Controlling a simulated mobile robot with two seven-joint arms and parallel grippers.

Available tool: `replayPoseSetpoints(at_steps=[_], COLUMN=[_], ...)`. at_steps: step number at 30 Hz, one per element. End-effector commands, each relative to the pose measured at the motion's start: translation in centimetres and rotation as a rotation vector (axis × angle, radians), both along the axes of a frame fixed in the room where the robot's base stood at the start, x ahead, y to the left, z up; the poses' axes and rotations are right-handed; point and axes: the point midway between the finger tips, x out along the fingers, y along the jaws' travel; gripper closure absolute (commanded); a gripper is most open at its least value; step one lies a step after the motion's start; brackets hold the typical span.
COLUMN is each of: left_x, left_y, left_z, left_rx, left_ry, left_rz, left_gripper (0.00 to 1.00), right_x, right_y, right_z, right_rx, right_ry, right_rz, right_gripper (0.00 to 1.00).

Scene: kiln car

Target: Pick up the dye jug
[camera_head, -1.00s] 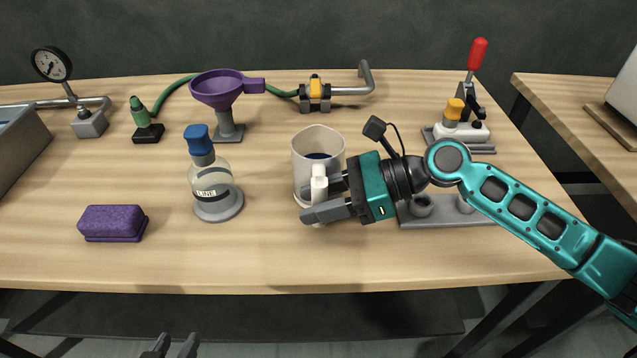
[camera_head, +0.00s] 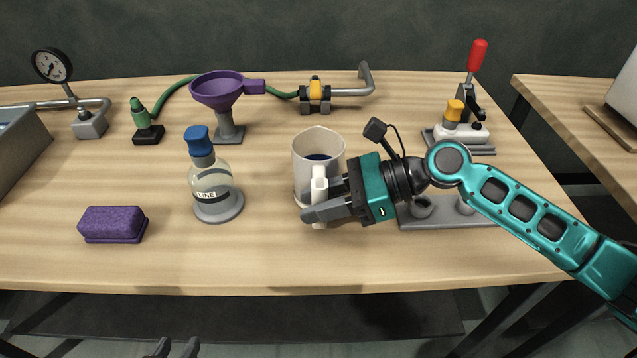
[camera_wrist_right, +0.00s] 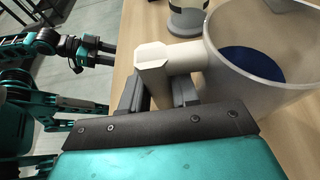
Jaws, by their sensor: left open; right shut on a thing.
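The dye jug (camera_head: 305,160) is a whitish, translucent jug with dark blue dye inside. It stands upright on the workbench in the middle of the head view and fills the right of the right wrist view (camera_wrist_right: 225,40). My right gripper (camera_head: 318,200) is shut on the jug's pale handle, one finger on each side; its fingers also show in the right wrist view (camera_wrist_right: 158,92). My left gripper (camera_head: 177,347) is open and empty at the bottom edge of the head view, below the bench's front edge; only its fingertips show there.
A bottle with a blue cap (camera_head: 212,185) stands left of the jug. A purple sponge-like block (camera_head: 113,223), a purple funnel (camera_head: 222,92) and a valve (camera_head: 315,95) are around it. A grey holder (camera_head: 450,212) lies under my right arm. Front-centre bench is clear.

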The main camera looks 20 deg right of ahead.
Motion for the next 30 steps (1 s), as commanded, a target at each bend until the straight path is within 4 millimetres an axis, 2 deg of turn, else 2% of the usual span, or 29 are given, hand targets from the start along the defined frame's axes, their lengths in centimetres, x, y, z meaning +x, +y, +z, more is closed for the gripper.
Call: replayPoseSetpoints(at_steps=[30], left_x=[0.52], left_y=[0.03], left_z=[0.44], left_rx=[0.0], left_ry=[-0.011], left_rz=[0.001], left_gripper=[0.57], right_x=[0.07], right_y=[-0.01], right_z=[0.43], right_rx=[0.001], right_ry=[-0.005], right_rz=[0.0], right_gripper=[1.0])
